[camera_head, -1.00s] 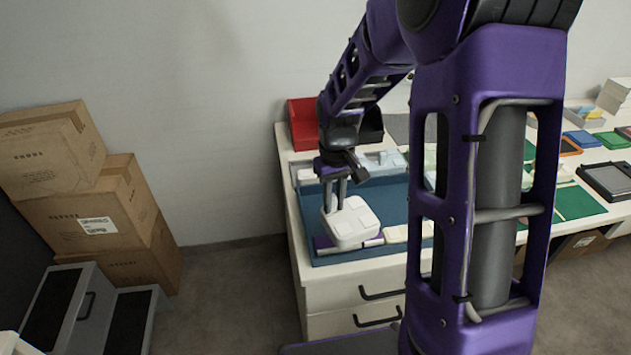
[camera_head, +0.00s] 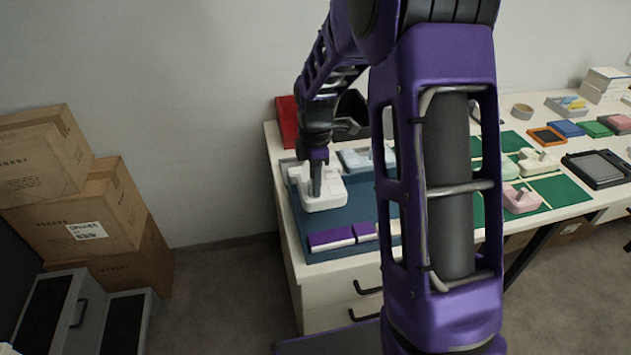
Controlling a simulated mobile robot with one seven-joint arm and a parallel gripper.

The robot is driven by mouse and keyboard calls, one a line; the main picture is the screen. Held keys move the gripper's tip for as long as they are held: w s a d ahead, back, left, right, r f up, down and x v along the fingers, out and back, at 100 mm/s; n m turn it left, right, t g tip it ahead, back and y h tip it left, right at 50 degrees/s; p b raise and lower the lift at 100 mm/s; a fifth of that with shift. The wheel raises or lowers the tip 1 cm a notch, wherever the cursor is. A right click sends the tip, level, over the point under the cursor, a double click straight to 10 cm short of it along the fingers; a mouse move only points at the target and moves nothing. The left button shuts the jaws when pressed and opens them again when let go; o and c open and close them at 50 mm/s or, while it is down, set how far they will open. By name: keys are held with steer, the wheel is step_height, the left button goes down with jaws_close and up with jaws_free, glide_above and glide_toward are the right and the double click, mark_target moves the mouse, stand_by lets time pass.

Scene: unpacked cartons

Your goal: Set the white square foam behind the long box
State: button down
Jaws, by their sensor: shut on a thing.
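The white square foam (camera_head: 327,199) is in my gripper (camera_head: 315,190), whose fingers point down and are shut on it. It is over the back left part of the blue mat (camera_head: 335,222); I cannot tell whether it touches the mat. A long purple box (camera_head: 331,239) with a white lower side lies near the mat's front edge, apart from the foam and nearer the camera. I take it as the long box. A shorter purple box (camera_head: 364,231) lies just right of it.
Pale blue and white pieces (camera_head: 355,158) lie at the mat's back. A red bin (camera_head: 287,121) stands at the table's back left corner. My arm hides the mat's right part. Green mats with small items (camera_head: 548,186) lie farther right. Cartons (camera_head: 85,215) are stacked at left.

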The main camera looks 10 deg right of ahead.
steer(key=shift+f+b, duration=1.3)
steer(key=shift+f, duration=0.8)
steer(key=shift+f, duration=0.1)
steer(key=shift+f+b, duration=1.85)
steer(key=shift+f, duration=1.1)
steer(key=c, duration=0.7)
jaws_free()
steer(key=shift+r, duration=0.15)
